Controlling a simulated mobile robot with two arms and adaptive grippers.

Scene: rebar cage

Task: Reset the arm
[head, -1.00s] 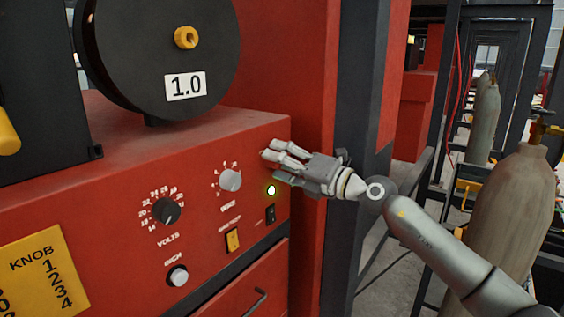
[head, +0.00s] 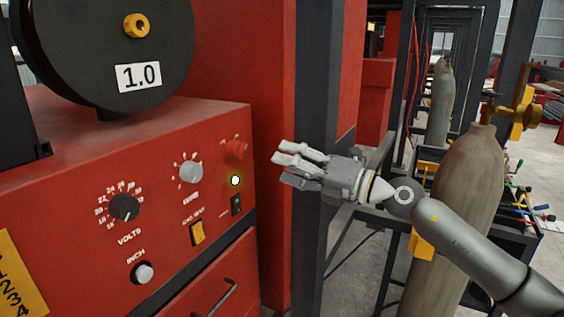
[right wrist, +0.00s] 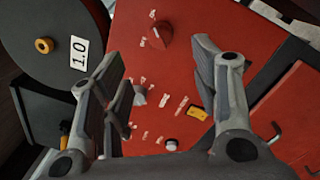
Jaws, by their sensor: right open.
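My right gripper (head: 297,164) is in the head view, to the right of the red control panel (head: 75,215) and apart from it. Its fingers point left toward the panel. In the right wrist view its two fingers (right wrist: 160,85) are spread with nothing between them; the panel shows behind. The panel has a black volts knob (head: 125,207), a grey knob (head: 191,172), a red knob (head: 236,148), a lit lamp (head: 235,181), a black switch (head: 236,204), a yellow switch (head: 198,232) and an inch button (head: 144,273). My left gripper is not in view.
A black spool (head: 110,45) labelled 1.0 sits on top of the red machine. A dark post (head: 315,90) stands behind my right gripper. Gas cylinders (head: 470,180) and a rack with coloured tools (head: 515,200) stand at the right.

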